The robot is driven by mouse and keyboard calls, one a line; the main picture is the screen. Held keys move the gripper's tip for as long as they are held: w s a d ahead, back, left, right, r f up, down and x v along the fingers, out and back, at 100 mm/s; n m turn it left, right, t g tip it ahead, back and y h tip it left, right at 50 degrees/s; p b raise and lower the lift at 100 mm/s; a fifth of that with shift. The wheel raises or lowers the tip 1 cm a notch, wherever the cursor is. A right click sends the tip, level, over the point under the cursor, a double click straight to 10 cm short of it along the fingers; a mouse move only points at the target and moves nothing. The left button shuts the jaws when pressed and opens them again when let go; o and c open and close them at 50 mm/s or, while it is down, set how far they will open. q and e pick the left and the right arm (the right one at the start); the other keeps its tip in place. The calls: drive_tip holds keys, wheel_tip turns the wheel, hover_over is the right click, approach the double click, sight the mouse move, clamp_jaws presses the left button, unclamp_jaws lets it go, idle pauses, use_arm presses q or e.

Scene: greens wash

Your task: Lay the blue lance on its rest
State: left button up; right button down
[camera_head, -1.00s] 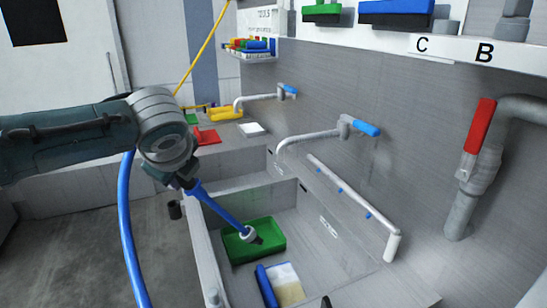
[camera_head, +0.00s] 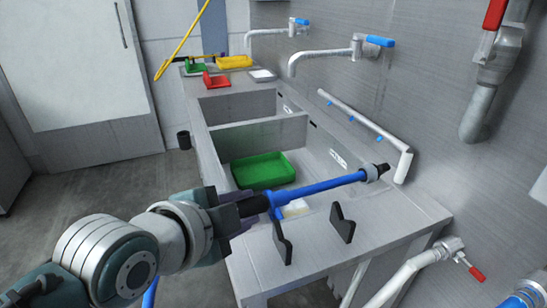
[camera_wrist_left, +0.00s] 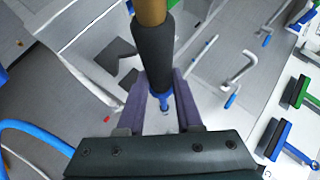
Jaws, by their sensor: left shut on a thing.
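The blue lance (camera_head: 320,187) has a blue shaft, a dark grip and a pale nozzle collar with a dark tip. My left gripper (camera_head: 238,211) is shut on its dark grip, which also shows between the purple fingers in the left wrist view (camera_wrist_left: 153,50). The lance lies nearly level, its tip pointing right toward the wall. The rest appears as two dark notched uprights, one left (camera_head: 282,242) and one right (camera_head: 342,223), on the near sink ledge. In the head view the lance passes just beyond their tops, apart from them. My right gripper is not in view.
A green tray (camera_head: 262,170) sits in the sink basin behind the lance. A white pipe (camera_head: 365,130) with blue nozzles runs along the right side. A tap with a red handle (camera_head: 477,273) is at lower right. The ledge (camera_head: 400,212) right of the uprights is bare.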

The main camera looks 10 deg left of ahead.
use_arm(q)
drive_tip(key=shift+w+r, duration=0.1)
drive_tip(key=shift+r, duration=0.05)
wheel_tip(320, 180, down, 9)
drive_tip(key=b, duration=0.6)
drive_tip(key=shift+r+b, duration=0.1)
drive_tip(key=shift+b, duration=0.3)
drive_tip(key=o, duration=0.9)
drive_tip(key=shift+p+v, duration=1.3)
drive_tip(key=shift+v, duration=3.7)
drive_tip(key=shift+a, duration=0.1)
